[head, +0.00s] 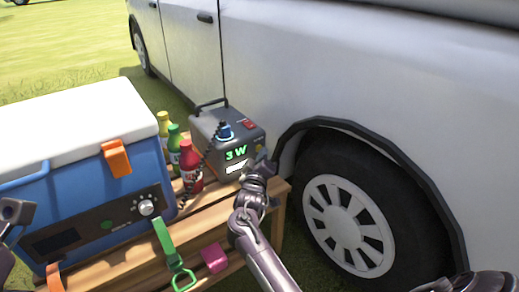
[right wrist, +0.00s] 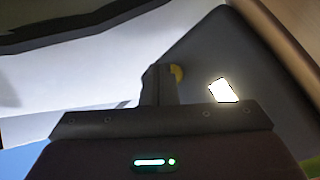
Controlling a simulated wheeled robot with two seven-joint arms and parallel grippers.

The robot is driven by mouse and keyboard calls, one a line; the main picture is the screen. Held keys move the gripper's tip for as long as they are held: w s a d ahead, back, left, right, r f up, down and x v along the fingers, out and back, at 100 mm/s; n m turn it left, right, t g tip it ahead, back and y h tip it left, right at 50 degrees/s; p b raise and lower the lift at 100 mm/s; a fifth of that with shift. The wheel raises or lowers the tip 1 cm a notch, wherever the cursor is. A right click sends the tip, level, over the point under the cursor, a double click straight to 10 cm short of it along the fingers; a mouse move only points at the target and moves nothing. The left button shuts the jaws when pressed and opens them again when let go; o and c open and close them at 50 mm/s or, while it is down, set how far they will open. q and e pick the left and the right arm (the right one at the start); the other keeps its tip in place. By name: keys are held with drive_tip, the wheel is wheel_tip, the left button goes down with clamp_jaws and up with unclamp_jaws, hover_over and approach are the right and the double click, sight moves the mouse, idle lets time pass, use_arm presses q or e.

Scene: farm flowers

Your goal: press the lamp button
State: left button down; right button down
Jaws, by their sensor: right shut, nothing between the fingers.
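The grey power box (head: 205,128) stands on the wooden bench, with a green "3 W" display and a bright white lamp panel (head: 236,167) on its front. The lit panel also shows in the right wrist view (right wrist: 223,90). A small yellow round button (head: 259,148) is at the right of that front; in the right wrist view the button (right wrist: 178,72) is partly hidden behind my fingertips. My right gripper (head: 264,168) is shut and empty, close in front of the button; I cannot tell whether it touches. At the left edge only dark parts of my left arm show.
A blue cooler (head: 90,190) with a white lid stands left on the bench (head: 215,232). Several bottles, one red (head: 190,168), stand between cooler and box. A white vehicle (head: 300,70) with its wheel (head: 348,222) closes off the right side.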

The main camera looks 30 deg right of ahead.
drive_tip(key=shift+w, duration=0.25)
idle(0.4)
drive_tip(key=shift+s+r+p, duration=0.15)
drive_tip(key=shift+s+p, duration=0.25)
drive_tip(key=shift+p, duration=0.35)
drive_tip(key=shift+s, duration=0.2)
